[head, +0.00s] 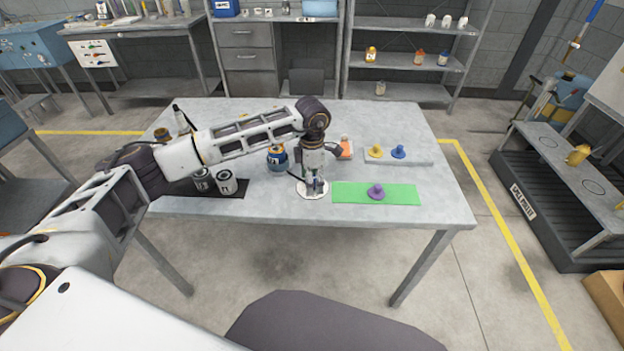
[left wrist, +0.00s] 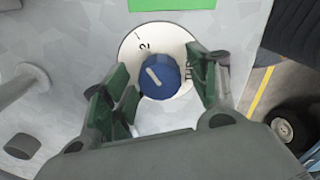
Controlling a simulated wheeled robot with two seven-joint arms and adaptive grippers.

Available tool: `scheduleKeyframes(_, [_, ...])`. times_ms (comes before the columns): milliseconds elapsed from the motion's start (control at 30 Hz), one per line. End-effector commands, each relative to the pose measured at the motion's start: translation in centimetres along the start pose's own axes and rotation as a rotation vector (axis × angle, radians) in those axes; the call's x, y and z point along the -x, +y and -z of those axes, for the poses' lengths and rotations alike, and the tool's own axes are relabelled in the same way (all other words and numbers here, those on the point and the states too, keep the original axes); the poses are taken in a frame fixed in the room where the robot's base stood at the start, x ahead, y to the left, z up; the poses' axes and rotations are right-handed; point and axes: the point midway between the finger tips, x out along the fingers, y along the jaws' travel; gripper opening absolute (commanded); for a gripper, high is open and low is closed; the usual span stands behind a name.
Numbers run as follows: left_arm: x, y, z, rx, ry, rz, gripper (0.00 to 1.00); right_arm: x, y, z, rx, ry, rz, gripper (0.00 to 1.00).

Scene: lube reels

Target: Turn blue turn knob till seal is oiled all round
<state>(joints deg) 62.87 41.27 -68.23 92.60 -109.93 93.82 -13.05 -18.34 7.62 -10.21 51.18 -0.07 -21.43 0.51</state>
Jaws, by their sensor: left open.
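The blue turn knob (left wrist: 170,80) sits on a round white dial (left wrist: 140,35) in the left wrist view. A pale bar marks its top, slanting to the upper left, and a "2" is printed on the dial. My left gripper (left wrist: 160,92) is open, with its green-padded fingers on either side of the knob; I cannot tell whether they touch it. In the head view my left gripper (head: 314,188) points down over the white dial (head: 304,192) and hides the knob. No seal or oil can be made out. My right gripper is out of view.
A green mat (head: 350,192) with a purple knob (head: 376,191) lies right of the dial. Yellow (head: 376,151) and blue (head: 398,151) knobs stand behind it on a grey plate. Grey cans (head: 227,184), a blue can (head: 277,160) and an orange-labelled bottle (head: 345,149) stand nearby.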

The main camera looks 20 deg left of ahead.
Motion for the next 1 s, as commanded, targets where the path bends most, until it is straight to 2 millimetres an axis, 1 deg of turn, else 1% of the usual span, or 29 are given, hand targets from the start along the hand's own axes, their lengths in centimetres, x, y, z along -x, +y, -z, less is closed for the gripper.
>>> scheduleKeyframes(167, [0.9, 0.0, 0.0, 0.000, -0.001, -0.002, 0.59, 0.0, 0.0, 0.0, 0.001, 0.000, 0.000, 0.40])
scheduleKeyframes(267, [1.8, 0.0, -0.1, 0.000, -0.002, -0.001, 0.59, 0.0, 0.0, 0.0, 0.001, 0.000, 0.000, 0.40])
scheduleKeyframes(367, [3.0, 0.1, 0.0, 0.000, -0.002, -0.002, 0.59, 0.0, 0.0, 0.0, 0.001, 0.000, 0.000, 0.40])
scheduleKeyframes(800, [9.4, 0.1, 0.0, 0.000, -0.002, -0.002, 0.59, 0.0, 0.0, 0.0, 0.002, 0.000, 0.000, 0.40])
scheduleKeyframes(1000, [11.3, 0.0, 0.0, -0.001, -0.001, -0.001, 0.59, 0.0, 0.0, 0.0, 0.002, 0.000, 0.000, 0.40])
